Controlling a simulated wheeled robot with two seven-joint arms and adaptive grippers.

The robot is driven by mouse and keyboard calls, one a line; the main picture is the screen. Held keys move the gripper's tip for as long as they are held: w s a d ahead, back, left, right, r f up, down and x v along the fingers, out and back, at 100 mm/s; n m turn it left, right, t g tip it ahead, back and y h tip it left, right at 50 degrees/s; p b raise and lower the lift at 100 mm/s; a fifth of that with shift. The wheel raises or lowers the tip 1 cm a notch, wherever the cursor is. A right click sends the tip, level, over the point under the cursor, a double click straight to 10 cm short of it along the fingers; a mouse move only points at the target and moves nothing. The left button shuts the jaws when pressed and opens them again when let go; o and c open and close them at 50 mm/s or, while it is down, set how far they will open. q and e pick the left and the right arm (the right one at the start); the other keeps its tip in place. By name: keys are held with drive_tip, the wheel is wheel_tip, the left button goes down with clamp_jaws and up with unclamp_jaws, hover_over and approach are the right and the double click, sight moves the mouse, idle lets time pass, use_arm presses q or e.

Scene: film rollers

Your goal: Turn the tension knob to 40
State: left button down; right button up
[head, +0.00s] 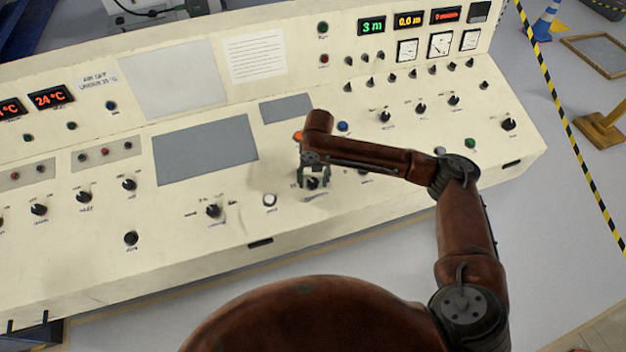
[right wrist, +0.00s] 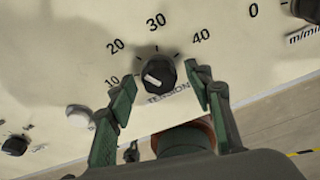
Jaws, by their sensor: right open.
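The black tension knob (right wrist: 158,72) stands on the cream panel in the right wrist view, with the word TENSION below it and a scale marked 10, 20, 30 and 40 around it. Its white mark points left, roughly toward the 10. In the head view the knob (head: 313,184) is partly hidden by my right gripper (head: 314,176). The fingers of the right gripper (right wrist: 161,79) are open, one on each side of the knob. A gap shows beside the knob on both sides, and nothing is held. My left gripper is not in view.
A white button (head: 270,200) and another black knob (head: 213,211) sit to the left on the console. A blue button (head: 342,127) and more black knobs lie behind and to the right. The console's front edge is close by.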

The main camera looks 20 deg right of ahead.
drive_tip(key=c, duration=1.2)
drive_tip(key=shift+o, duration=0.2)
drive_tip(key=shift+r+m+p, duration=0.2)
drive_tip(key=shift+m+p, duration=0.3)
drive_tip(key=shift+p, duration=0.4)
drive_tip(key=m+y+p, duration=0.1)
drive_tip(key=m+p, duration=0.4)
drive_tip(key=p, duration=0.3)
drive_tip(key=shift+d+r+m+t, duration=0.1)
drive_tip(key=shift+m+t, duration=0.2)
drive_tip(key=shift+m, duration=0.1)
drive_tip(key=m+p, duration=0.4)
drive_tip(key=m+t+y+p, duration=0.1)
drive_tip(key=m+p, duration=0.3)
drive_tip(key=shift+s+d+t+p, duration=0.1)
drive_tip(key=shift+s+t+p, duration=0.05)
drive_tip(key=shift+t+p, duration=0.2)
drive_tip(key=m+p, duration=0.2)
drive_tip(key=m, duration=0.1)
drive_tip(key=shift+t+p, duration=0.25)
drive_tip(key=shift+p, duration=0.15)
drive_tip(key=shift+f+m+t+p, duration=0.3)
drive_tip(key=shift+m+p, duration=0.4)
drive_tip(key=shift+m, duration=0.3)
drive_tip(key=o, duration=1.2)
drive_tip(key=shift+c, duration=0.2)
